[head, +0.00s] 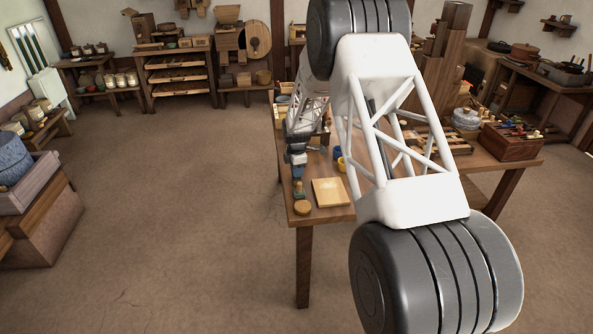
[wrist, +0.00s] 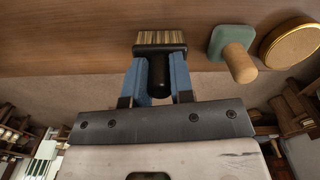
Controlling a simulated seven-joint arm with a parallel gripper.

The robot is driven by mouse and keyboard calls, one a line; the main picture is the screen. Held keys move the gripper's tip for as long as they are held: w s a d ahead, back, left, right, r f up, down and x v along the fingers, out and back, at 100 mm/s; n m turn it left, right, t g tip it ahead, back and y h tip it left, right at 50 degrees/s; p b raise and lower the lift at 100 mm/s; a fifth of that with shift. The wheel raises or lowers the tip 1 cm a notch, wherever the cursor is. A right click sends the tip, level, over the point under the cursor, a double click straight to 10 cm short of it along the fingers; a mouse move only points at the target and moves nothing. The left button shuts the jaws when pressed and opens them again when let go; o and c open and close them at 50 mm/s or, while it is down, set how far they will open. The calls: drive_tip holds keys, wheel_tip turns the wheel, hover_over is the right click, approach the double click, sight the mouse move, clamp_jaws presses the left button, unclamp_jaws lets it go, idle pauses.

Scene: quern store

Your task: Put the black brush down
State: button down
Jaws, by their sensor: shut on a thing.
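The black brush (wrist: 158,50) shows in the wrist view, with pale bristles along its top and a thick black handle. My gripper (wrist: 158,72) is shut on the handle with its blue fingers, one on each side. The bristles point away from my gripper, toward the wooden table (wrist: 60,40); I cannot tell whether they touch it. In the head view my gripper (head: 297,172) is over the near left part of the table (head: 313,216). I cannot make out the brush clearly there.
A green block with a wooden knob (wrist: 228,45) and a round wooden-rimmed disc (wrist: 290,44) lie right of the brush in the wrist view. A pale board (head: 331,192) lies close by in the head view. The table's left edge is close to my gripper.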

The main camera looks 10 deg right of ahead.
drive_tip(key=shift+f, duration=0.15)
drive_tip(key=c, duration=1)
unclamp_jaws()
drive_tip(key=shift+r, duration=0.2)
drive_tip(key=shift+r, duration=6)
